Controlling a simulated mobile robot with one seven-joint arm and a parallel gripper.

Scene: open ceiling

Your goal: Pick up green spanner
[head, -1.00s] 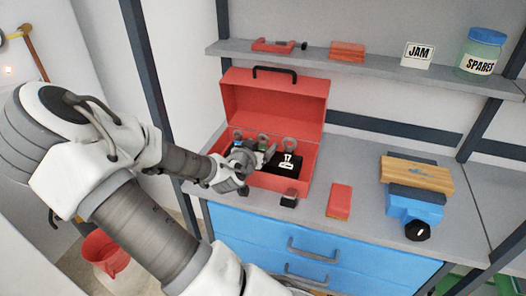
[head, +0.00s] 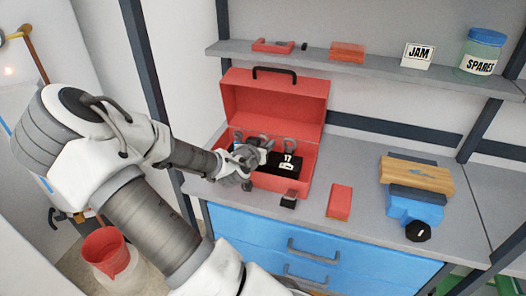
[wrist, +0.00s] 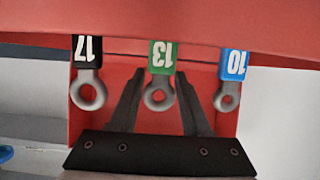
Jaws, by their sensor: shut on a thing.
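The green spanner (wrist: 160,57) has a green band marked 13 and a grey ring end. In the wrist view it lies between the two dark fingers of my gripper (wrist: 159,78), which is shut on it. A black spanner marked 17 (wrist: 87,48) is to its left and a blue spanner marked 10 (wrist: 233,64) to its right, both outside the fingers. In the head view my gripper (head: 262,150) is at the open red toolbox (head: 272,110), over its left part, and hides the green spanner.
The grey worktop (head: 365,175) holds a red block (head: 339,202), a small black-and-grey item (head: 289,199) and a blue tool (head: 413,206) beside a wooden block (head: 418,175). The toolbox lid stands open behind my gripper. A shelf (head: 370,68) runs above.

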